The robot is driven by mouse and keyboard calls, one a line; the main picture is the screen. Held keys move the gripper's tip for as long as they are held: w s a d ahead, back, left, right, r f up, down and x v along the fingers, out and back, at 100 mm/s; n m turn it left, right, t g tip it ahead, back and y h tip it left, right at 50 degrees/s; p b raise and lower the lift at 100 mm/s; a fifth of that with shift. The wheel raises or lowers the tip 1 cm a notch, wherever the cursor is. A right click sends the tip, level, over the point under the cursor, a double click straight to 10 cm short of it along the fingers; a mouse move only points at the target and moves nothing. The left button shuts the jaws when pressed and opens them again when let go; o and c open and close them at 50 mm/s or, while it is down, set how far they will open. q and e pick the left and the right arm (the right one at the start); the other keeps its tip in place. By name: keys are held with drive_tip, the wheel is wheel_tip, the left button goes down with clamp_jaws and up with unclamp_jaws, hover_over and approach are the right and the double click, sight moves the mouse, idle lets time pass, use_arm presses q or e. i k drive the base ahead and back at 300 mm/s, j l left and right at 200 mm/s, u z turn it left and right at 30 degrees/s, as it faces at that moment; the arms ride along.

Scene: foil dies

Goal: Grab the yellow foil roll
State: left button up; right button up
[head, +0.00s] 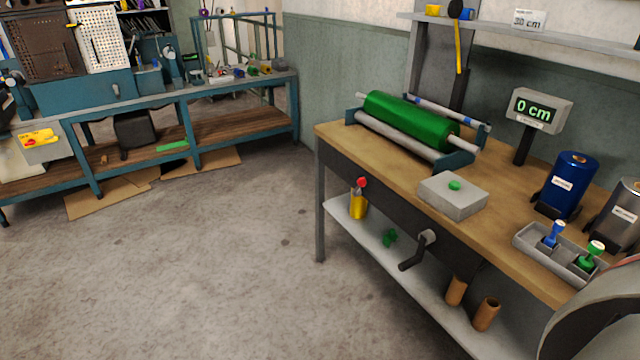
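No yellow roll can be made out for certain. A yellow piece with a red mark (36,137) sits at the front of the left workbench, on a pale block; I cannot tell whether it is a roll or a label. A yellow container with a red-topped item (358,205) stands on the lower shelf of the right table. A small yellow object (433,10) lies on the wall shelf. A green foil roll (408,121) lies in a roller frame on the right table. Neither gripper is in view.
The right wooden table (400,172) holds a grey box with a green button (453,196), a "0 cm" display (538,108), a blue canister (566,185) and a stamp tray (530,245). A crank (415,252) juts from its front. The concrete floor (200,260) between the benches is clear.

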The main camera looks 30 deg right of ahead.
sight(358, 205)
drive_tip(key=i+z, duration=0.1)
drive_tip(key=i, duration=0.6)
drive_tip(key=i+j+z, duration=0.1)
drive_tip(key=i, duration=0.6)
drive_tip(key=i+j+z, duration=0.1)
drive_tip(key=i+z, duration=0.3)
drive_tip(key=i+j+z, duration=0.15)
drive_tip(key=z, duration=0.25)
drive_tip(key=i+j+z, duration=0.25)
drive_tip(key=z, duration=0.15)
drive_tip(key=i+j+z, duration=0.2)
drive_tip(key=j+z, duration=0.2)
drive_tip(key=i+j+z, duration=0.15)
drive_tip(key=j+z, duration=0.25)
drive_tip(key=i+j+z, duration=0.1)
drive_tip(key=j+z, duration=0.45)
drive_tip(key=j, duration=0.2)
